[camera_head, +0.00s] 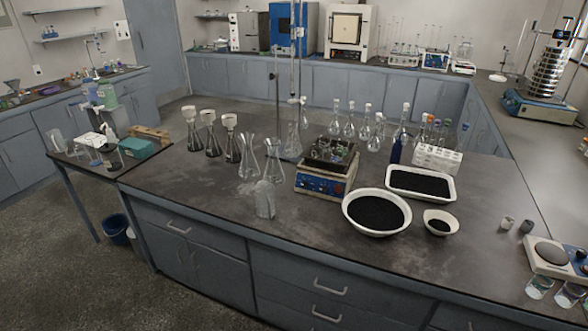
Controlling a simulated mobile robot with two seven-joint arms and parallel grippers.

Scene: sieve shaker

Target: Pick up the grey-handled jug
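A clear, greyish jug-like vessel (264,201) stands upright near the front edge of the island bench (200,210), in front of two conical flasks. Its handle is too small to make out, so I cannot tell its colour. Another translucent container (57,143) stands on the small side table at the left; I cannot tell whether it has a handle. Neither of my grippers is in view.
Conical flasks (247,162) and a blue shaker (322,180) stand behind the vessel. A round bowl of black grains (348,217) and a tray (450,197) are to the right. The bench front at left is clear. A sieve stack (550,68) stands far right.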

